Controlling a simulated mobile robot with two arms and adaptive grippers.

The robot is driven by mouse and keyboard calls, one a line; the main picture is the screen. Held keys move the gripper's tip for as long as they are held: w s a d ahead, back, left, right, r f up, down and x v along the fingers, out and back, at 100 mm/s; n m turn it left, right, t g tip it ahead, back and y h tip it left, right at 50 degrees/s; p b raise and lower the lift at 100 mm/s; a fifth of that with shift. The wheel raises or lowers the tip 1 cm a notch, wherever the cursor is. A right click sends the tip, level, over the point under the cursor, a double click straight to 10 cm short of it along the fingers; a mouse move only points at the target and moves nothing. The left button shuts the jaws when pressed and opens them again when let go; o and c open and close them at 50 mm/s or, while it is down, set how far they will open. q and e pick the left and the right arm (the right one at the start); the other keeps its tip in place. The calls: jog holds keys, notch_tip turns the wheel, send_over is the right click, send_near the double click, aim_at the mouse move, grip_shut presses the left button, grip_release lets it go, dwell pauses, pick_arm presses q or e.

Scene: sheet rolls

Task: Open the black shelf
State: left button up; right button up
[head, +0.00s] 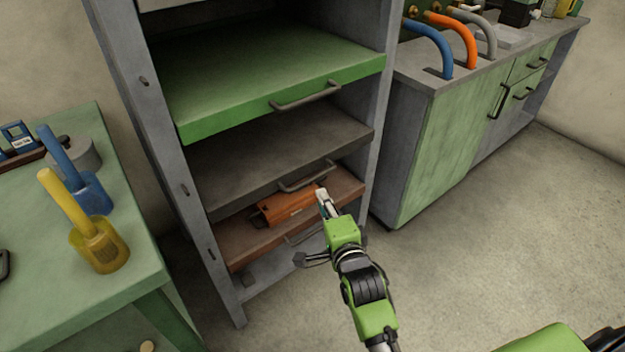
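The black shelf (262,170), a dark grey board, is in the middle of the shelf unit in the head view, below the green shelf. Its front edge looks level with the unit's front posts. Its grey bar handle (308,177) is on the right part of the front edge. My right gripper (309,226) is just below and in front of that handle, with its fingers spread apart and nothing seen between them. The upper finger's tip appears close to the handle; I cannot tell whether they touch. My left gripper is not in view.
A green shelf (270,85) with a handle is above. A brown shelf (345,190) below bears an orange object (287,206). A green table (60,290) stands left, a green cabinet (435,150) right. The floor (490,240) at right is clear.

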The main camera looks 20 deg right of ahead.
aim_at(313, 180)
pick_arm(q)
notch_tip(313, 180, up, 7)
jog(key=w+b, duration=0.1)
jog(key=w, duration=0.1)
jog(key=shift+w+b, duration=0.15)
jog(key=shift+b, duration=0.25)
pick_arm(e)
jog(key=shift+w+d+f, duration=0.1)
jog(key=shift+w+f, duration=0.25)
jog(key=shift+w, duration=1.45)
jog(key=shift+w+d+f, duration=0.1)
jog(key=shift+w+f, duration=0.2)
jog(key=shift+w, duration=1.45)
jog(key=shift+w+d+f, duration=0.1)
jog(key=shift+w+f, duration=0.25)
jog(key=shift+w, duration=1.45)
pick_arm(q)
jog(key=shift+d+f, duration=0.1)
pick_arm(e)
grip_shut()
